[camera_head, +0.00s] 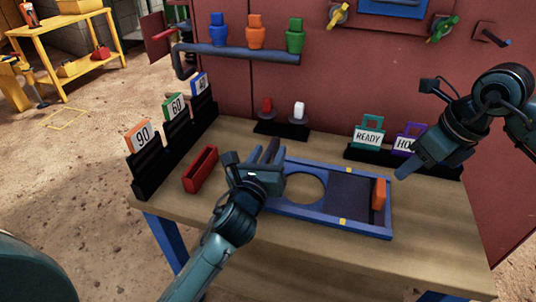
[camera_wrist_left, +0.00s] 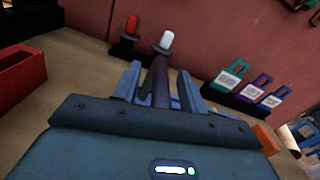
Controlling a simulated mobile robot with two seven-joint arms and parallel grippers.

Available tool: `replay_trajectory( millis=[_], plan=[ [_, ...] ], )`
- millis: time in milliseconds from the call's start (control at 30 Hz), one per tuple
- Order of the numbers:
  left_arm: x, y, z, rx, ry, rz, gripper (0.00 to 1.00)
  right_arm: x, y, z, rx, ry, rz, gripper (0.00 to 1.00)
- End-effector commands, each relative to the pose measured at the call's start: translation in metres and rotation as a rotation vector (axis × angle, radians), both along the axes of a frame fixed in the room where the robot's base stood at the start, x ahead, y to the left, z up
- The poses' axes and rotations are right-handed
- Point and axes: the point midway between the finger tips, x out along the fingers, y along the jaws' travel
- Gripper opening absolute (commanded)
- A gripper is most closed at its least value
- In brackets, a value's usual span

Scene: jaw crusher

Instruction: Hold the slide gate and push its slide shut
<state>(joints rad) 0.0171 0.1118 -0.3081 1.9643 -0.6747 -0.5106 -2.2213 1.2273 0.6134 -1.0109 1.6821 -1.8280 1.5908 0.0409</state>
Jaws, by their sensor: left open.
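The slide gate is a blue frame (camera_head: 290,213) lying on the wooden table, with a round opening at its left. A dark slide plate (camera_head: 349,196) with an upright orange handle (camera_head: 379,194) sits at the frame's right end. The round opening is uncovered. My left gripper (camera_head: 266,152) is open at the frame's left end. In the left wrist view a dark upright post (camera_wrist_left: 160,82) stands between its fingers; contact cannot be told. My right gripper (camera_head: 410,167) is in the air above and right of the orange handle; its jaw gap is not clear.
A red tray (camera_head: 201,170) lies left of the gate. Black racks hold number cards, including an orange 90 card (camera_head: 140,137). Behind the gate stand a small holder with red and white pieces (camera_head: 281,130) and a rack with READY (camera_head: 369,136) and purple tags. The table's front is clear.

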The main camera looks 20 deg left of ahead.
Motion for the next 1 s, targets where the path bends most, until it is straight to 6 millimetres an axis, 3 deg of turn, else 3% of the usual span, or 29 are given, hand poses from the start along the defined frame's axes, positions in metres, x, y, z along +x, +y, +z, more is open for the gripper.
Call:
replay_trajectory(
  millis=[100, 600, 1000],
  plan=[
    [-0.0002, 0.0, 0.0001, 0.0, 0.0, 0.0, 0.41, 0.0, 0.0, 0.0, 0.0, 0.0, 0.0, 0.36],
    [-0.0005, -0.0002, 0.0001, 0.0, 0.0, -0.001, 0.0, 0.0, 0.0, 0.0, 0.0, 0.0, 0.0, 0.36],
    [-0.0005, -0.0004, 0.0002, -0.001, 0.0, -0.001, 0.0, 0.0, 0.0, 0.0, 0.0, 0.0, 0.0, 0.36]
  ],
)
